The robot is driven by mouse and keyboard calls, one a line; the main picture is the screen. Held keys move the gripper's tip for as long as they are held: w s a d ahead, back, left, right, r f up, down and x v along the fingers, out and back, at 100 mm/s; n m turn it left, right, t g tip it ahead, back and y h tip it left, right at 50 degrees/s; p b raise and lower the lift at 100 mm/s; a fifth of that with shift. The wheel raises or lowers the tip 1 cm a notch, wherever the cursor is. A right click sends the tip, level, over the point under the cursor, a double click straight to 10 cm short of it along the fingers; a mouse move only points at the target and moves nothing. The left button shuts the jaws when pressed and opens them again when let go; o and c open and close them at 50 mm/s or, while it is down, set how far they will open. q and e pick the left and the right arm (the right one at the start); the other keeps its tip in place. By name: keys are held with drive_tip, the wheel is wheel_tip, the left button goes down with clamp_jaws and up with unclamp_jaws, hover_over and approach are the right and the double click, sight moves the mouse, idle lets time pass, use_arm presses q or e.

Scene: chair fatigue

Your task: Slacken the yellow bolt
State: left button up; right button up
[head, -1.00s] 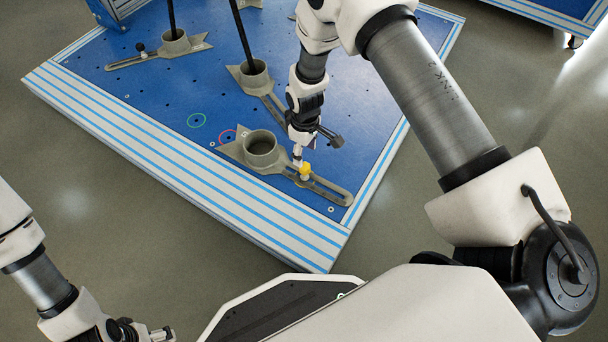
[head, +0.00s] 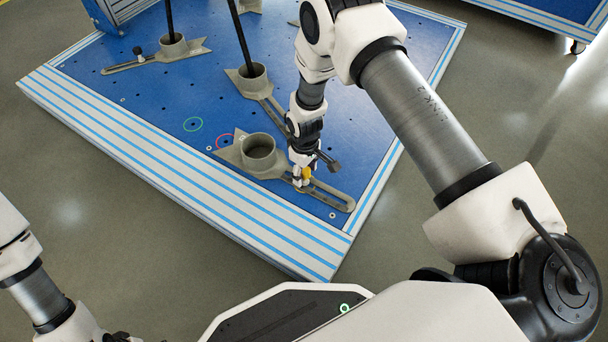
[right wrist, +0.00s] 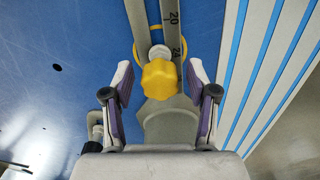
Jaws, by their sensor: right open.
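The yellow bolt (head: 306,173) stands in the slot of a grey clamp bracket (head: 328,194) with a round socket, on the blue platform. In the right wrist view the yellow knob (right wrist: 160,79) lies between the fingertips, with a gap on both sides. My right gripper (head: 301,182) is open around the bolt and points down at it; its fingers also show in the right wrist view (right wrist: 160,88). The fingers partly hide the bolt in the head view. My left gripper (head: 122,338) is only just in view at the bottom edge, and its fingers are cut off.
Two more brackets (head: 172,46) with black poles stand farther back on the blue platform (head: 150,95). The striped platform edge (head: 200,175) borders open grey floor.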

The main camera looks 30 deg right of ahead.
drive_tip(key=shift+r+m+p, duration=0.25)
drive_tip(key=shift+m+p, duration=0.3)
drive_tip(key=shift+m, duration=0.65)
drive_tip(key=shift+f+m, duration=0.2)
drive_tip(key=shift+m, duration=0.1)
drive_tip(key=shift+r+m+p, duration=0.2)
drive_tip(key=shift+m+p, duration=0.5)
drive_tip(key=shift+m, duration=0.3)
drive_tip(key=shift+f+m+p, duration=0.1)
drive_tip(key=shift+m+p, duration=0.2)
drive_tip(key=shift+m, duration=0.6)
drive_tip(key=shift+f, duration=0.1)
clamp_jaws()
drive_tip(key=n, duration=0.3)
drive_tip(key=shift+n, duration=0.5)
